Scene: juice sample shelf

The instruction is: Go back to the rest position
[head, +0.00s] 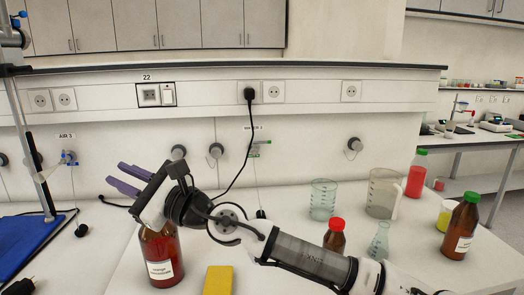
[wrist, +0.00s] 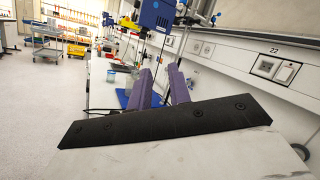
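My gripper (head: 114,173) is at the left of the head view, raised above the white bench (head: 130,262) and pointing left. Its two purple fingers stand apart with nothing between them. The wrist view also shows the open, empty gripper (wrist: 160,68), with a blue device and a blue mat beyond it. A brown bottle (head: 161,262) with a white label stands on the bench below the gripper; my wrist hides its top. My arm reaches in from the lower right across the bench.
A yellow block (head: 217,280) lies right of the bottle. Glass beakers (head: 323,199), a red-capped brown bottle (head: 334,236), a flask (head: 378,242) and a large brown bottle (head: 461,228) stand around my arm. A metal stand (head: 27,130) is at the left.

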